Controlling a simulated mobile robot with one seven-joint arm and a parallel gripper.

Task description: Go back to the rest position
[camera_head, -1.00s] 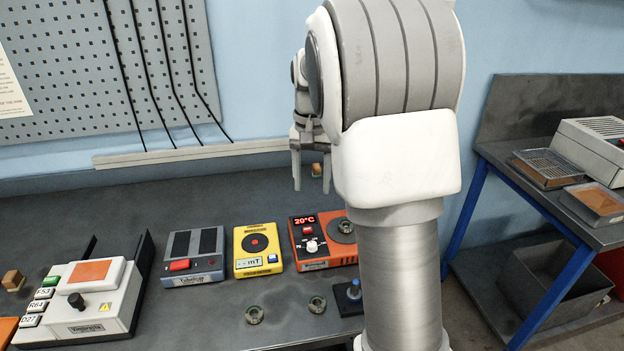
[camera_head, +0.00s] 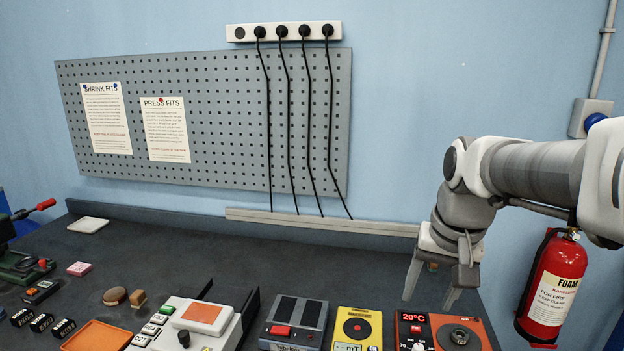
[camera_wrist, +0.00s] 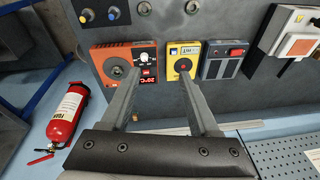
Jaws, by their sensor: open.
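My gripper (camera_head: 432,284) is open and empty, with its two fingers pointing down above the back right of the bench. In the wrist view my gripper (camera_wrist: 158,92) shows its fingers spread apart with nothing between them. The orange heater (camera_head: 445,333), its display reading 20°C, stands below it. The yellow mT meter (camera_head: 358,330) and the grey device with a red button (camera_head: 296,322) stand to its left. The fingers appear clear of these devices.
A white device with an orange plate (camera_head: 203,318) stands at the bench's front. A pegboard (camera_head: 215,130) with hanging cables is on the wall. A red fire extinguisher (camera_head: 552,290) hangs to the right, near my arm. Small rings (camera_wrist: 192,7) lie on the bench.

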